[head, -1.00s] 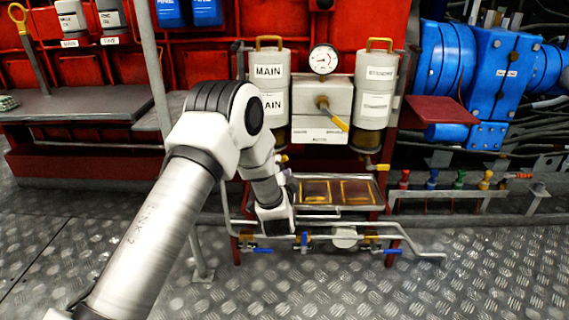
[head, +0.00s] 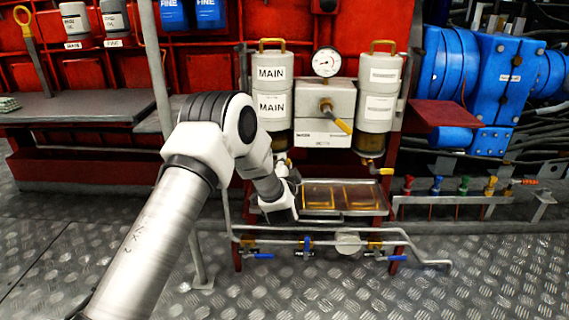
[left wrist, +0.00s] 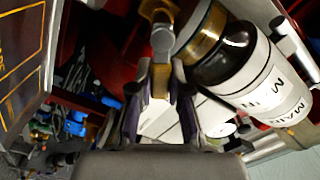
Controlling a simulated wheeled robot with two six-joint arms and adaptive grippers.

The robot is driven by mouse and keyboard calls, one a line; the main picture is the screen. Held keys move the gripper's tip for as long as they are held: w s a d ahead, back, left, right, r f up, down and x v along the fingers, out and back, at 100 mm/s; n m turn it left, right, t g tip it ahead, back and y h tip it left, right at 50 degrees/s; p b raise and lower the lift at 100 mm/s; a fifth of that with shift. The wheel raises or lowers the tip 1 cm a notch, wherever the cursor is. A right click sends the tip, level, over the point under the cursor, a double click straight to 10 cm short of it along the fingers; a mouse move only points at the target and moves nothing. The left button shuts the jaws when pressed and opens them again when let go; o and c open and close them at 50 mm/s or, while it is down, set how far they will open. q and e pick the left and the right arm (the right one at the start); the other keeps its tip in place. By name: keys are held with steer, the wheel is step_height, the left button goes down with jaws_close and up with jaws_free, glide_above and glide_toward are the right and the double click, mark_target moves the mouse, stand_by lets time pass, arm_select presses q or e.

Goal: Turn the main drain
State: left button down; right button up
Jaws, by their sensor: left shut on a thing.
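The filter canister labelled MAIN (head: 271,105) stands left of the gauge; it also shows tilted in the left wrist view (left wrist: 268,88). The brass main drain (left wrist: 160,14) is under it, with its lever reaching down between my left fingers. My left gripper (left wrist: 160,98) is shut on this drain lever, one finger on each side. In the head view my arm and wrist hide most of the drain and the fingers. My right gripper is not in view.
A second canister (head: 379,100) with its own yellow-handled drain (head: 380,169) stands to the right. A selector lever (head: 342,125) sits between them. A drip tray (head: 341,196) lies below, above pipes with blue-handled valves (head: 308,247).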

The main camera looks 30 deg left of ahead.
arm_select(q)
steer(key=shift+w+d+f+m+p, duration=0.15)
steer(key=shift+m+p, duration=0.75)
steer(key=shift+p, duration=1.05)
steer(key=shift+s+d+f+m+p, duration=0.15)
steer(key=shift+m+p, duration=0.75)
steer(key=shift+p, duration=1)
steer(key=shift+w+f+m+p, duration=0.1)
steer(key=shift+f+m+p, duration=0.3)
steer(key=shift+m+p, duration=0.35)
steer(key=shift+f+m+p, duration=0.45)
steer(key=shift+m+p, duration=0.1)
steer(key=shift+p, duration=0.05)
steer(key=c, duration=1.1)
jaws_free()
steer(key=v, duration=1.2)
